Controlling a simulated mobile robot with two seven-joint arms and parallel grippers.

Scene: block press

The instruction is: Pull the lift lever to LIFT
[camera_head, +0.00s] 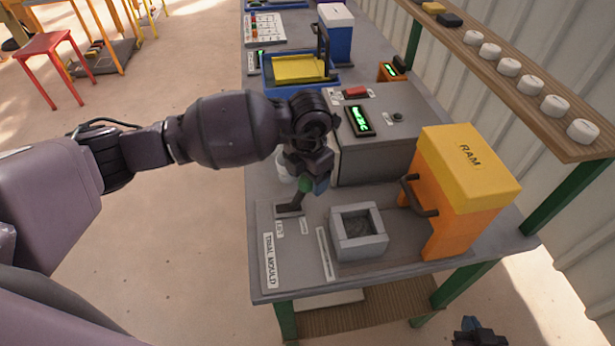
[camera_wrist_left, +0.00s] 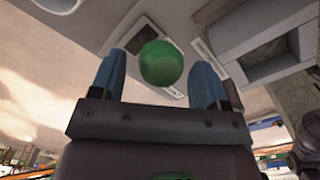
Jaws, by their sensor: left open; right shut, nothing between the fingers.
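The lift lever (camera_head: 294,201) rises from a slot in the table plate, beside small white labels, and leans to the right. Its round green knob (camera_head: 304,185) is partly covered by my left gripper (camera_head: 312,184). In the left wrist view the green knob (camera_wrist_left: 161,63) shows between the two blue fingertips of my left gripper (camera_wrist_left: 156,80), with gaps on both sides. The left gripper is open. My right gripper (camera_head: 474,332) is low at the bottom right, beyond the table's front edge, shut and empty.
A grey square mould (camera_head: 359,232) sits right of the lever. An orange press with a yellow top marked RAM (camera_head: 468,165) and a dark handle stands further right. A grey control box (camera_head: 375,145) stands behind the lever. A shelf (camera_head: 525,75) with white pucks runs along the wall.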

